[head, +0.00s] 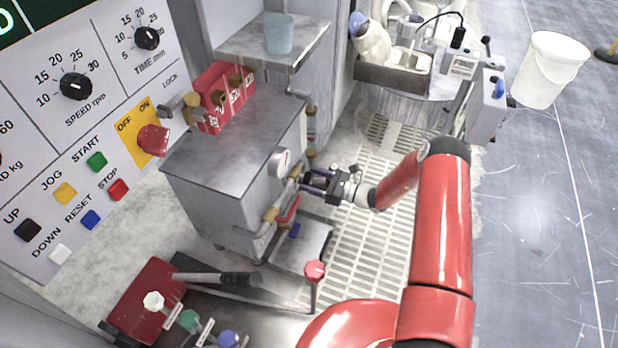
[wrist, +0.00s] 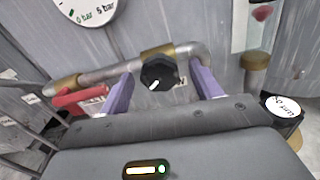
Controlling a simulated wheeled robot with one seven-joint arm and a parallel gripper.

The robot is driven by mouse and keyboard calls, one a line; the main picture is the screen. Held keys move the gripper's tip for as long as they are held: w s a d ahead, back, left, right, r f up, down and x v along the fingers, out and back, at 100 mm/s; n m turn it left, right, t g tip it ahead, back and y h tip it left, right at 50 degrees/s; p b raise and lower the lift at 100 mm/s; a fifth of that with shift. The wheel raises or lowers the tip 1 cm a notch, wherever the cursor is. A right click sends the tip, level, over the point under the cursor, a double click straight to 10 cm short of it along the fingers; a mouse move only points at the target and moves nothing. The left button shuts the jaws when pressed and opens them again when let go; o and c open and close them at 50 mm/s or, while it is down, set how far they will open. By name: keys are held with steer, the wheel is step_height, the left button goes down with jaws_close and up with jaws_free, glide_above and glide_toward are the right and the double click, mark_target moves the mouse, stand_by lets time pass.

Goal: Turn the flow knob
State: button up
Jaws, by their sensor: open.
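The flow knob (wrist: 159,73) is a small black faceted knob with a white pointer mark aimed to the lower left. It sits in front of a grey pipe with brass fittings, in the middle of the wrist view. A label below it is mostly covered. My gripper (wrist: 160,78) is open, with one purple finger to the left of the knob and one to the right. Gaps show on both sides, and the depth between tips and knob is hard to tell. In the head view my gripper (head: 318,181) is beside the grey cabinet's pipework, and the knob cannot be made out there.
A pressure gauge (wrist: 84,8) is above left of the knob, and a red lever (wrist: 82,101) is below left. The grey cabinet (head: 235,165) stands left of my gripper. A red knob on a post (head: 315,270) is nearer. Grated floor (head: 370,240) lies below my arm.

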steer(key=shift+x, duration=0.9)
steer(key=c, duration=1)
steer(key=shift+o, duration=0.2)
steer(key=shift+f+n+b, duration=0.1)
steer(key=shift+n+b, duration=0.3)
steer(key=shift+b, duration=0.05)
steer(key=shift+n+b, duration=0.85)
steer(key=shift+n, duration=0.15)
steer(key=shift+n+b, duration=1.15)
steer(key=shift+n, duration=0.65)
